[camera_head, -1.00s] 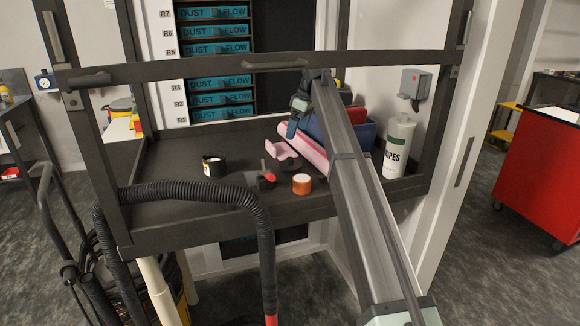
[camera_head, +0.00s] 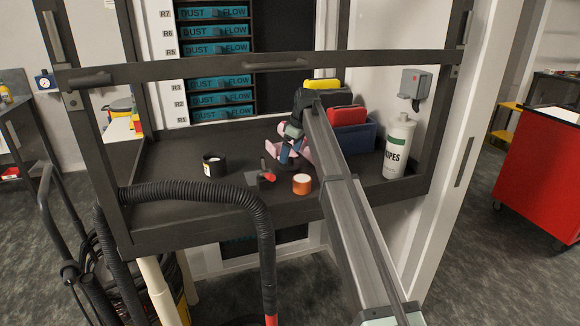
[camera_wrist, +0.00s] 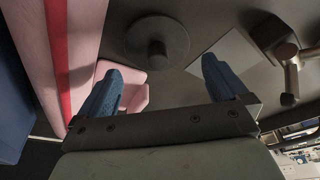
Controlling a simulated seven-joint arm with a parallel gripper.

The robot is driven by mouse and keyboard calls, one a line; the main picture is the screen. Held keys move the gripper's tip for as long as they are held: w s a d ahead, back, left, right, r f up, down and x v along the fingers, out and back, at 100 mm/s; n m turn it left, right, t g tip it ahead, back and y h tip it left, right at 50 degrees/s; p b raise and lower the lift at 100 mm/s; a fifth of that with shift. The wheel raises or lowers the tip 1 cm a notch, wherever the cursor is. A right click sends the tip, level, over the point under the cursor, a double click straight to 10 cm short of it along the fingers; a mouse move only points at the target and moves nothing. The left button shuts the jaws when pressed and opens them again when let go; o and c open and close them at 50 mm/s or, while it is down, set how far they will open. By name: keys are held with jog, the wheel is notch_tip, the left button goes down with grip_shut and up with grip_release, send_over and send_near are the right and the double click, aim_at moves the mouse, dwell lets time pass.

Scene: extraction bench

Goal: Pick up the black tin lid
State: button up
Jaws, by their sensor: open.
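The black tin lid (camera_wrist: 158,42) is a dark round disc with a raised knob, lying flat on the dark bench in the wrist view. It is in front of the fingertips, between their lines and apart from them. My gripper (camera_wrist: 163,80) is open and empty, its two blue fingers spread. In the head view my gripper (camera_head: 288,153) hangs low over the middle of the bench and mostly hides the lid. An open black tin (camera_head: 214,165) with a white label stands to the left.
A pink object with a red stripe (camera_wrist: 75,45) and a pink block (camera_wrist: 128,88) lie close by the left finger. An orange tin (camera_head: 302,184), a red-tipped tool (camera_head: 267,176), a blue bin (camera_head: 356,137) and a wipes bottle (camera_head: 397,150) stand around.

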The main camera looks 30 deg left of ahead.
aim_at(290, 158)
jog(key=shift+d+x, duration=0.15)
jog(key=shift+x, duration=0.8)
jog(key=shift+d+x, duration=0.15)
jog(key=shift+x, duration=0.85)
jog(key=shift+w+f, duration=0.1)
jog(key=shift+c, duration=0.4)
jog(key=c, duration=0.7)
jog(key=shift+o, duration=0.2)
